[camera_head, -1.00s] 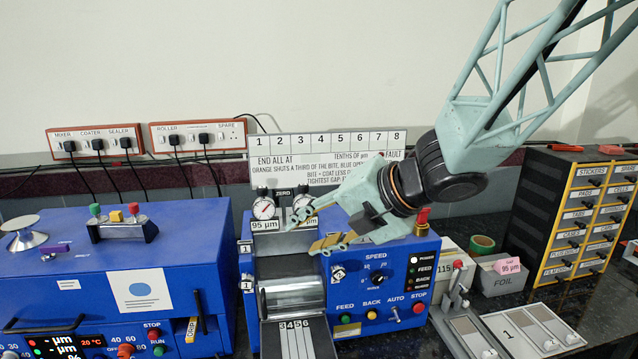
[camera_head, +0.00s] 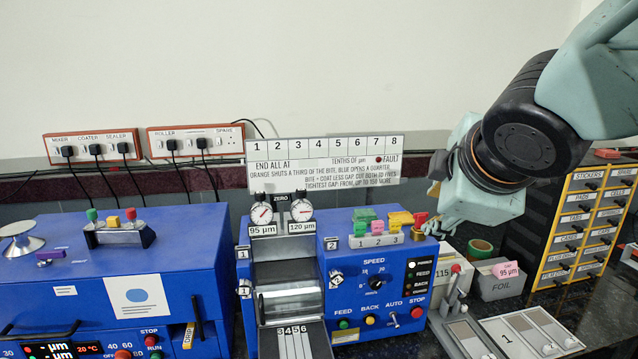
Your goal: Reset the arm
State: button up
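My gripper (camera_head: 436,222) is at the right end of the blue roller machine (camera_head: 348,290), by the red block (camera_head: 421,218) on its top. The fingers are small and partly hidden behind my wrist, so I cannot tell whether they are open or shut. My arm comes in from the upper right. On the machine top stand a green block (camera_head: 364,215), a yellow block (camera_head: 400,220) and two dial gauges marked 95 µm (camera_head: 262,214) and 120 µm (camera_head: 302,210).
A blue box machine (camera_head: 190,270) stands at left. A numbered sign board (camera_head: 325,163) is behind the roller machine. The air above the left machine is clear.

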jog(key=s+d+m+g+h, duration=0.1)
jog(key=s+d+m, duration=0.3)
jog(key=s, duration=0.3)
jog(key=s+a+f+m+g, duration=0.1)
jog(key=s+f+m, duration=0.1)
jog(key=s, duration=0.6)
jog(key=s+a+f+m+g+y, duration=0.1)
jog(key=s+a+f+m+g, duration=0.1)
jog(key=s+m, duration=0.3)
jog(key=s+a+f+m+g, duration=0.2)
jog(key=s+m, duration=0.1)
jog(key=s, duration=0.8)
jog(key=shift+y, duration=0.4)
